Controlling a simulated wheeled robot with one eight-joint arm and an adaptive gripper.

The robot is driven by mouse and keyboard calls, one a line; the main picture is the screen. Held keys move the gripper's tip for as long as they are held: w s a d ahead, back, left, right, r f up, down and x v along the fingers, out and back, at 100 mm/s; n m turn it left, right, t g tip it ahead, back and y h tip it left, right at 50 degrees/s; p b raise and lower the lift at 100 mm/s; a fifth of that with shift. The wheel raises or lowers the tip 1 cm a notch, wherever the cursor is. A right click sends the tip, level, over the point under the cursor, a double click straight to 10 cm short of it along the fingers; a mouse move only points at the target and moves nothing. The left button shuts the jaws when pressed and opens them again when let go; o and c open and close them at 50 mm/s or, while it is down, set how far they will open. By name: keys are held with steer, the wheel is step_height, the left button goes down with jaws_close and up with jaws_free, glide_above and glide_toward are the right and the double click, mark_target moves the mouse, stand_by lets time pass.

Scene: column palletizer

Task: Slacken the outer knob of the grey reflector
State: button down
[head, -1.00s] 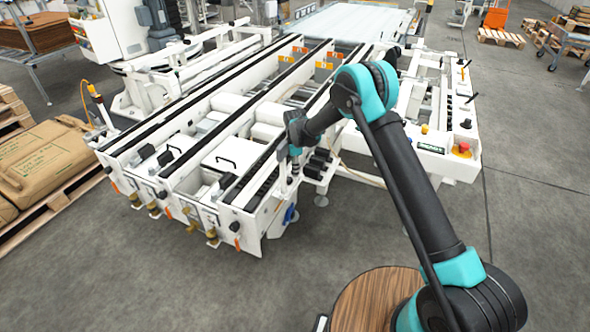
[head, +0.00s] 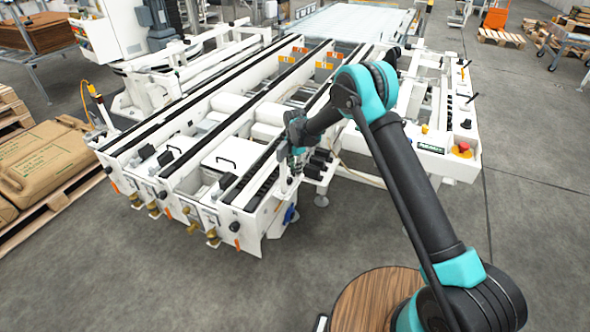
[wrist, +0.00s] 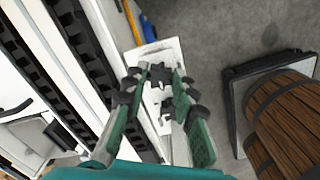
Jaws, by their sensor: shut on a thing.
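A black lobed knob (wrist: 158,76) shows between my fingertips in the wrist view, in front of a white slotted plate (wrist: 168,50). My gripper (wrist: 160,82) points down at it with its two green-padded fingers on either side, closed on the knob. In the head view my gripper (head: 293,165) is at the near right corner of the white conveyor frame (head: 250,222), and the knob there is hidden behind it. I cannot make out a grey reflector body clearly in either view.
Dark chain rails (wrist: 75,55) run close to the left of my fingers in the wrist view. A blue part (wrist: 151,28) and an orange strip (wrist: 131,22) lie beyond the plate. A control panel with a red button (head: 463,148) stands at right. Floor in front is clear.

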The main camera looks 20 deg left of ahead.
steer(key=c, duration=1.5)
jaws_free()
step_height(320, 180, up, 12)
steer(key=shift+r, duration=0.1)
